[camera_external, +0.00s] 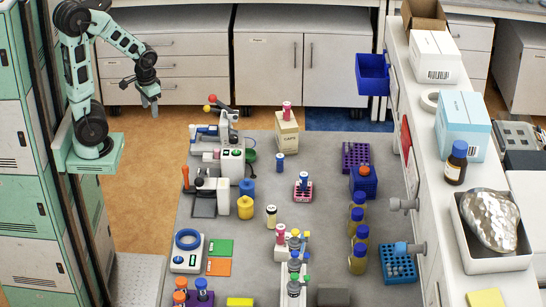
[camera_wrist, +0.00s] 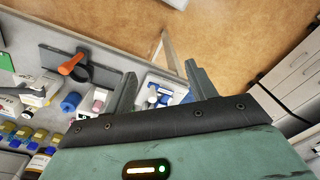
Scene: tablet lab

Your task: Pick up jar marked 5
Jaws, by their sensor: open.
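Several small capped jars stand on and around the grey table, and I cannot read a 5 on any of them. A cream jar with a dark cap (camera_external: 271,215) stands on the table middle. More jars (camera_external: 293,288) stand near the front. My gripper (camera_external: 150,102) is raised at the upper left, away from the jars. In the wrist view it (camera_wrist: 160,88) is open and empty.
The cardboard box marked CAPS (camera_external: 287,134) stands at the table's back. Lab devices (camera_external: 232,165) line the left side. Several yellow bottles (camera_external: 358,229) and a blue rack (camera_external: 397,267) stand on the right. A white counter (camera_external: 425,160) bounds the right. Floor at the back left is clear.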

